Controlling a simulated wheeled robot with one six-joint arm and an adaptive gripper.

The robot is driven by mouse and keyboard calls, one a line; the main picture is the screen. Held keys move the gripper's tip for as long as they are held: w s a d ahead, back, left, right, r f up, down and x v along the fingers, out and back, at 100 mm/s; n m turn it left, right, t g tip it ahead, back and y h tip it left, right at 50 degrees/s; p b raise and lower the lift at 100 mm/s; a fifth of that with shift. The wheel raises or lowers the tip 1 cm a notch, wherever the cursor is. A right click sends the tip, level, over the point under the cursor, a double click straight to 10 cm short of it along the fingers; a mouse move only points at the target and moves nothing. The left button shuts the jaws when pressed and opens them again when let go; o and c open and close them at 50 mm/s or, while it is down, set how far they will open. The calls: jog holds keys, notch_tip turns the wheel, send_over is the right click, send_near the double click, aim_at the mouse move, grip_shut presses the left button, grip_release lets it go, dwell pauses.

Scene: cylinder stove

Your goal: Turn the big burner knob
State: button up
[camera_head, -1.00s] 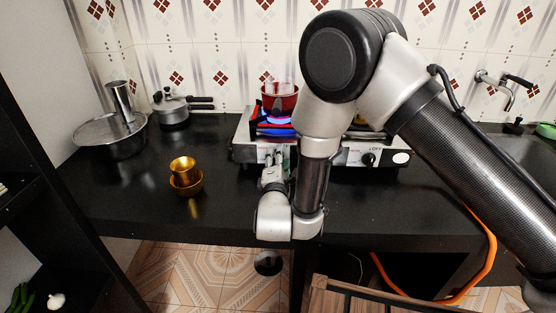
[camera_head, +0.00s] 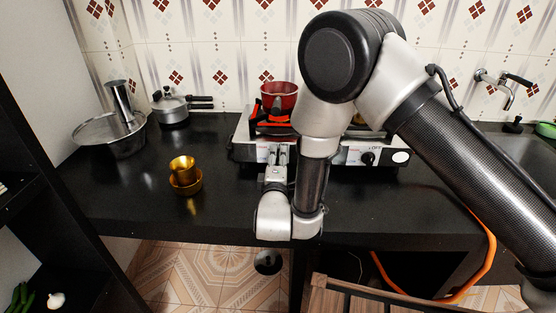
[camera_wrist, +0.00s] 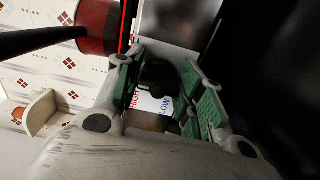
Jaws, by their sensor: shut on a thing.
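The black burner knob (camera_wrist: 158,76) sits between the green-padded fingers of my gripper (camera_wrist: 162,82) in the wrist view, beside printed HIGH and LOW labels. My gripper is shut on it. In the head view my gripper (camera_head: 278,155) reaches the left part of the stove front (camera_head: 250,152), and its fingers and my arm hide that knob. A second black knob (camera_head: 367,158) shows at the right of the stove front, near an OFF mark. No flame shows under the red pot (camera_head: 280,96) on the left burner.
Gold cups (camera_head: 185,177) stand on the black counter (camera_head: 130,190) left of my gripper. A sink (camera_head: 530,150) is at the right. The counter before the stove is mostly clear.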

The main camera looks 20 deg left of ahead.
jog(key=o, duration=1)
jog(key=v, duration=0.7)
jog(key=shift+s, duration=0.25)
